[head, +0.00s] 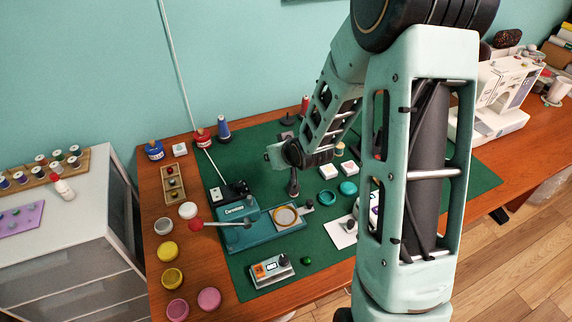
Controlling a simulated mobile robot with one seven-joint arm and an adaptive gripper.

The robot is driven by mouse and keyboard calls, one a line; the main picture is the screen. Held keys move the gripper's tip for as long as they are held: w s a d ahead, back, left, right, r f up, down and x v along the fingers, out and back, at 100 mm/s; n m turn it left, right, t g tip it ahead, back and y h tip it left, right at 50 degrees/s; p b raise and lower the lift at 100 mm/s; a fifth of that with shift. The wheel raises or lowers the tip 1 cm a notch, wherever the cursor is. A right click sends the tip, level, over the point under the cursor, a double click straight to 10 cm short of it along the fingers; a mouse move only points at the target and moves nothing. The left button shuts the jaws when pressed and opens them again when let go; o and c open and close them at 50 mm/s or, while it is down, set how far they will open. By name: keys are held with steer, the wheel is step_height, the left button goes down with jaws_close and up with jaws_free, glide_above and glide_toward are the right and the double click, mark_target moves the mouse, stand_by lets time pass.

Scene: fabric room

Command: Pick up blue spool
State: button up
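A blue spool (222,129), cone-shaped, stands upright near the back left of the green mat (262,150). My gripper (294,190) hangs over the middle of the mat, to the right of the blue spool and nearer the front, clearly apart from it. Its fingers are small and dark here, and I cannot tell whether they are open or shut. The spool is in plain view. Small spools, some with blue, also stand on a wooden rack (42,170) on the white cabinet at the left.
A teal machine (243,232) with a white rod sits front left of my gripper. A red spool (305,105) stands at the back. Red (202,138) and blue (155,150) jars stand left of the blue spool. Open tubs line the table's left edge. A white sewing machine (500,95) stands right.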

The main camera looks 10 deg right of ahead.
steer(key=s+a+r+n+y+p, duration=0.1)
steer(key=s+a+r+p, duration=0.15)
steer(key=s+p, duration=0.35)
steer(key=s+a+r+n+y+p, duration=0.1)
steer(key=s+a+r+p, duration=0.2)
steer(key=p, duration=0.5)
steer(key=shift+g, duration=0.3)
steer(key=w+d+f+b, duration=0.2)
steer(key=w+f+b, duration=0.1)
steer(key=b, duration=0.1)
steer(key=w+d+f+b, duration=0.2)
steer(key=d+f+b, duration=0.1)
steer(key=b, duration=0.2)
steer(key=w+d+f+b, duration=0.3)
steer(key=f+b, duration=0.1)
steer(key=shift+w+d+b, duration=0.15)
steer(key=shift+w+b, duration=0.15)
steer(key=shift+b, duration=0.1)
steer(key=shift+w+d+f, duration=0.15)
steer(key=shift+f, duration=0.2)
step_height(320, 180, down, 3)
steer(key=b, duration=0.3)
steer(key=shift+w+f, duration=0.1)
